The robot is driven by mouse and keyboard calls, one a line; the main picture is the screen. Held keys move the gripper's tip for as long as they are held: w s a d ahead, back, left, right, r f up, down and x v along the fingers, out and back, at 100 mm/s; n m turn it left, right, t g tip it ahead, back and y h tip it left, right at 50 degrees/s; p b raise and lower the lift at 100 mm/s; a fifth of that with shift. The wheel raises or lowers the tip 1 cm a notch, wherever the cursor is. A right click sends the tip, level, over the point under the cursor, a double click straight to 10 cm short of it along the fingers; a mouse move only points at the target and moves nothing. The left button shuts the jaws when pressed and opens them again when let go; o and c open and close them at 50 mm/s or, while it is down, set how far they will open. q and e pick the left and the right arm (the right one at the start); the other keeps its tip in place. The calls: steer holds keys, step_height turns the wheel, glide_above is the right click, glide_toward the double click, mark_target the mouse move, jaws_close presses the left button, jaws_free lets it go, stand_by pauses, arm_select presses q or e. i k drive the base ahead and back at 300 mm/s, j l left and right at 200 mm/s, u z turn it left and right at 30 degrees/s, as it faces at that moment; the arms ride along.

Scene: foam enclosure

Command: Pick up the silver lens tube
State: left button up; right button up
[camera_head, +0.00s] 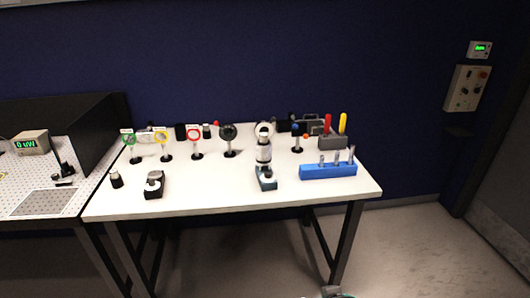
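A silver cylinder with a dark band (264,152) stands upright near the middle of the white table (215,202). It looks like the lens tube, but at this size I cannot be sure. A dark block with a pale round top (266,178) is just in front of it; I cannot tell if they touch. A small dark cylinder with a light top (116,178) stands at the table's front left. Neither of my grippers can be made out; only a small part of my own body shows at the bottom edge.
Ringed optics on posts, green (129,140), yellow (161,138) and red (194,134), line the back left. A blue rack (328,171) with metal posts is at right. Screwdrivers with red (327,124) and yellow handles stand behind it. The table's front middle is clear.

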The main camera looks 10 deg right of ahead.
mark_target(263, 153)
steer(key=i+l, duration=0.15)
steer(key=i, duration=0.2)
steer(key=i+l, duration=0.2)
steer(key=i, duration=0.15)
steer(key=i+l, duration=0.15)
steer(key=i, duration=0.25)
